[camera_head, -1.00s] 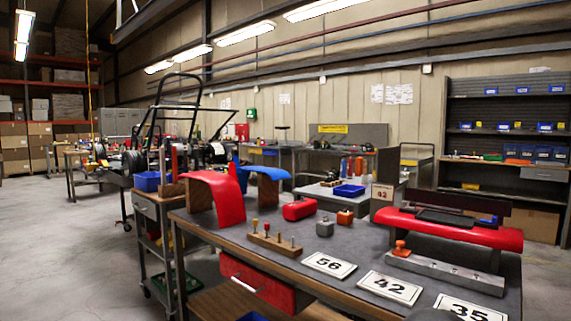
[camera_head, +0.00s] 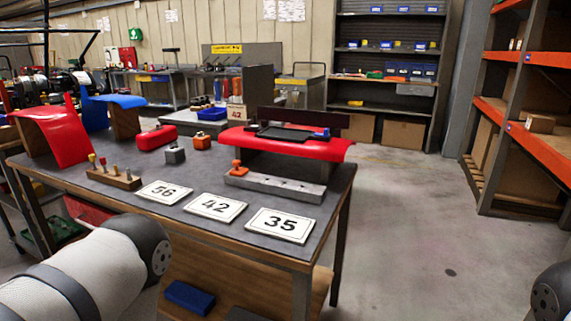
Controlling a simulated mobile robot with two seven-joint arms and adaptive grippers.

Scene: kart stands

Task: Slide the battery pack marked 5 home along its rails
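I see no battery pack marked 5 and no rails that I can make out. A part of my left arm shows at the lower left and a part of my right arm at the lower right edge. Neither gripper is in view.
The workbench also holds a red curved panel (camera_head: 62,137), a red box (camera_head: 157,138), a red fairing on a stand (camera_head: 335,150) and a grey bar (camera_head: 275,187). Orange shelving (camera_head: 545,82) stands at the right. The floor (camera_head: 420,225) between them is clear.

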